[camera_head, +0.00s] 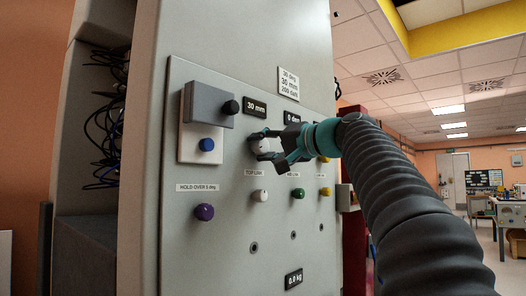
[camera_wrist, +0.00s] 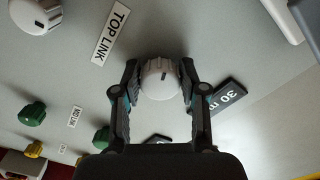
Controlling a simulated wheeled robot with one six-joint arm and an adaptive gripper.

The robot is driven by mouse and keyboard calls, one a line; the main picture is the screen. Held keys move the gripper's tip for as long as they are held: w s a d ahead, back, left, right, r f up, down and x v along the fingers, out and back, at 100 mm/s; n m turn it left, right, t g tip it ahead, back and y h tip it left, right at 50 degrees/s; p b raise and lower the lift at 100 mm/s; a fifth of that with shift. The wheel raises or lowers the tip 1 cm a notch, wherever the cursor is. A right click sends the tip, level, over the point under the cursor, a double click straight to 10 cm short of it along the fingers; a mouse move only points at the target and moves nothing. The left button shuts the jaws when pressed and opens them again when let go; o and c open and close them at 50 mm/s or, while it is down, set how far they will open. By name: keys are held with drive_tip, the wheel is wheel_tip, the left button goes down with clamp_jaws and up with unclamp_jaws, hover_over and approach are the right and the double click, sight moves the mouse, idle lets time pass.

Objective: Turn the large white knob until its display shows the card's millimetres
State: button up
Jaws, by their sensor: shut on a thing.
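The large white knob (camera_head: 262,146) is on the grey panel, above the TOP LINK label (camera_head: 256,172). My gripper (camera_head: 260,146) is around it, its fingers closed on either side. In the wrist view the white knob (camera_wrist: 160,79) sits between both fingers (camera_wrist: 158,80), with a dark mark on its face. The display (camera_head: 255,106) above the knob reads 30 in the head view, and the display in the wrist view (camera_wrist: 229,95) reads 30 m, partly cut off by a finger. The card (camera_head: 288,83) reads 30 deg, 30 mm and a third line that looks like 200 daN.
Another display (camera_head: 292,117) reads about 0 and is partly hidden by my gripper. A grey box (camera_head: 207,104) with a black knob juts out at upper left.

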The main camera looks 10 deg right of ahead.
drive_tip(key=shift+n, duration=0.6)
drive_tip(key=o, duration=1.1)
drive_tip(key=shift+o, duration=0.2)
drive_tip(key=v, duration=1.2)
